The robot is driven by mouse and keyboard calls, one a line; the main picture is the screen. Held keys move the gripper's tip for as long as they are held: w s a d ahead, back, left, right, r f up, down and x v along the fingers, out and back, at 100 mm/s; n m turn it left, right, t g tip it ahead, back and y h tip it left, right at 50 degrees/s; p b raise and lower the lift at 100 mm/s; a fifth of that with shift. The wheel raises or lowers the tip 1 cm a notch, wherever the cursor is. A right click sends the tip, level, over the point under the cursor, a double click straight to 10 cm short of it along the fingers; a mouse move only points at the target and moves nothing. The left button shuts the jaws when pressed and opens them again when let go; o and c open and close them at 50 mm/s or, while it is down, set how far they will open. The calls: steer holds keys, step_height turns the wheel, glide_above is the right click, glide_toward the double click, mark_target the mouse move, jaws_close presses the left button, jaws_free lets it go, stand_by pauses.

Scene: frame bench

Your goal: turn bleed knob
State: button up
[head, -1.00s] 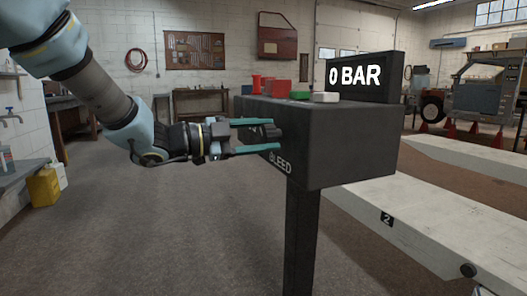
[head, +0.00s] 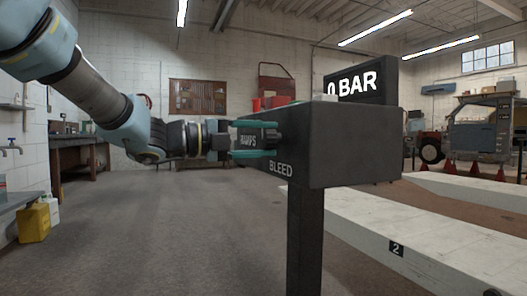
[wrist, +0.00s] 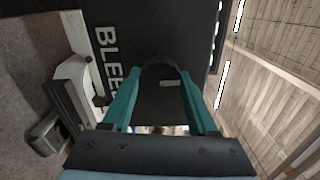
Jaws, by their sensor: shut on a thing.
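The bleed knob (wrist: 160,72) is a dark round knob on the side face of the black console (head: 352,150), beside the white word BLEED. In the head view the knob (head: 271,136) is mostly hidden by my gripper. My gripper (head: 266,145) has teal fingers that reach the console from the left. In the wrist view the fingers of my gripper (wrist: 155,88) lie on both sides of the knob, shut on it. The display (head: 362,80) on top of the console reads 0 BAR; its lower part is cut off by the console edge.
The console stands on a black post (head: 304,240). A white ramp marked 2 (head: 440,245) runs on the floor to the right. A yellow can (head: 34,222) stands at the far left. The floor left of the post is clear.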

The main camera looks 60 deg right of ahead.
steer(key=shift+f+m, duration=0.1)
steer(key=shift+m, duration=0.3)
steer(key=o, duration=1.4)
steer(key=shift+c, duration=0.2)
steer(key=p+v, duration=0.1)
steer(key=v, duration=0.9)
steer(key=shift+w+a, duration=0.2)
steer(key=shift+a, duration=0.15)
